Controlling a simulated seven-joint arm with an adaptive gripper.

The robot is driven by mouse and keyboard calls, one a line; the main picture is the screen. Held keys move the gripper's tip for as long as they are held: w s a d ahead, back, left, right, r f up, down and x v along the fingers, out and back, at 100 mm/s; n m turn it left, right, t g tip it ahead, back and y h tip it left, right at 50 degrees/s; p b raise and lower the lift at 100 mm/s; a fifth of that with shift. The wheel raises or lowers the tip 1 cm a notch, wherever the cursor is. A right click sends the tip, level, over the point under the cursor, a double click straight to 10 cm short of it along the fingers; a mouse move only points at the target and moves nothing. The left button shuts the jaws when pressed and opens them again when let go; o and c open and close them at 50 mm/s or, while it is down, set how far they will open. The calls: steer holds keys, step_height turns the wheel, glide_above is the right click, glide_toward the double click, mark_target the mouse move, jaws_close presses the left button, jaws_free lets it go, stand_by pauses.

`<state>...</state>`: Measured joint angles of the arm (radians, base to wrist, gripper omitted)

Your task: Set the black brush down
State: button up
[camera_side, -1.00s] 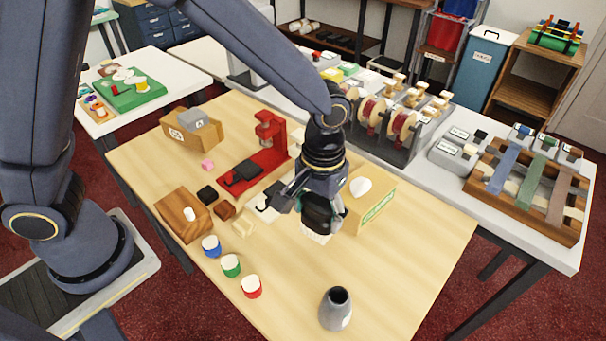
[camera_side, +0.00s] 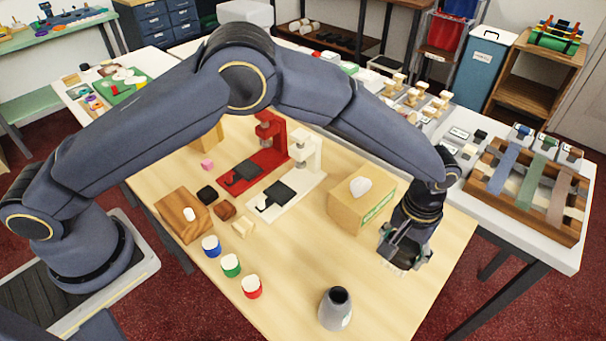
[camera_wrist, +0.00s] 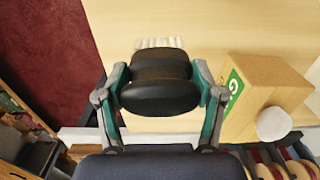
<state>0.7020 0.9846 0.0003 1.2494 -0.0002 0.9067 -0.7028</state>
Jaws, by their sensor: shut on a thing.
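The black brush (camera_wrist: 160,82) is between the two fingers of my gripper (camera_wrist: 160,100) in the wrist view. It has a rounded black body, and pale bristles show at its far side, against the light wooden table. In the side view my gripper (camera_side: 405,250) is over the right part of the table (camera_side: 290,270), to the right of the tissue box. The brush is mostly hidden there by the fingers; a pale strip shows under it. I cannot tell whether the bristles touch the table.
A tan tissue box (camera_side: 350,212) stands just left of my gripper. A grey vase (camera_side: 335,309) stands at the front. Red, green and blue pots, a wooden block and red and white stands are farther left. The table's right edge is close; bare wood lies between gripper and vase.

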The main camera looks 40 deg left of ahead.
mark_target(400, 259)
steer(key=shift+w+d+f, duration=0.1)
steer(key=shift+w+f, duration=0.05)
steer(key=shift+f, duration=0.05)
steer(key=shift+w+d+f, duration=0.1)
steer(key=shift+w+f, duration=0.05)
steer(key=shift+f, duration=1.6)
steer(key=o, duration=1.1)
steer(key=shift+f, duration=0.1)
